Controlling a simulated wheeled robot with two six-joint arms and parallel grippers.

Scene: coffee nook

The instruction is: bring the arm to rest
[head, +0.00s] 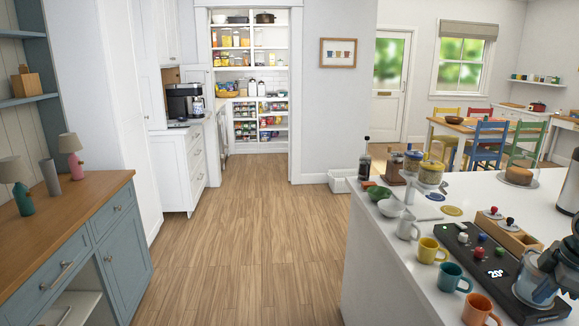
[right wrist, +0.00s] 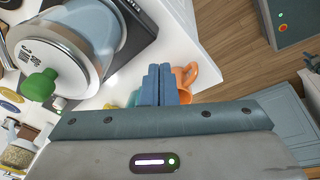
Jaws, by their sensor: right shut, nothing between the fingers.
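My right gripper (head: 548,262) is at the right edge of the head view, above the near end of the white island counter (head: 395,262). In the right wrist view its two blue-grey fingers (right wrist: 160,85) are pressed together with nothing between them. An orange mug (right wrist: 187,74) shows just beyond the fingertips; it also stands on the counter in the head view (head: 477,310). I cannot tell the exact gap between them. My left gripper is not in view.
A teal mug (head: 451,276) and a yellow mug (head: 430,250) line the counter's left edge. The wooden floor (head: 245,240) between the counter and the blue cabinet (head: 75,265) is clear.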

